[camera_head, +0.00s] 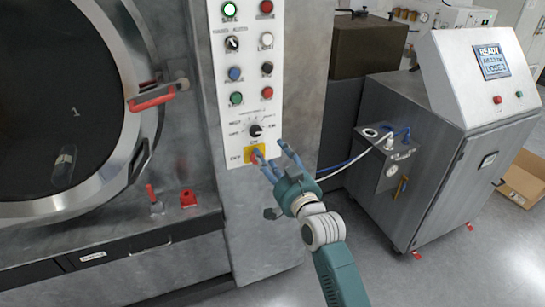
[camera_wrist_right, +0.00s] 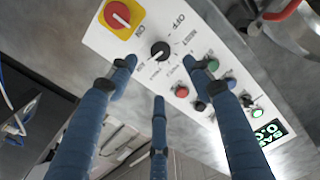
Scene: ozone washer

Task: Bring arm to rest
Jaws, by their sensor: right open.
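My right gripper (camera_head: 268,160) reaches in from the lower right in the head view, with its fingers in front of the lower part of the white control panel (camera_head: 238,77). It is open and empty. Its fingers partly cover the yellow plate (camera_head: 265,150) of the red rotary switch in that view. In the right wrist view, the gripper's spread blue fingers (camera_wrist_right: 145,95) point at the panel. The red switch (camera_wrist_right: 117,15) and the black selector knob (camera_wrist_right: 160,51) show uncovered there. Whether any finger touches the panel cannot be told. My left gripper does not show.
A large round washer door (camera_head: 130,110) with a red handle (camera_head: 152,102) stands at left. A grey metal cabinet (camera_head: 440,165) with a sloped console and lit screen (camera_head: 491,60) stands at right. A white hose (camera_head: 350,163) runs to its side. Open floor lies lower right.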

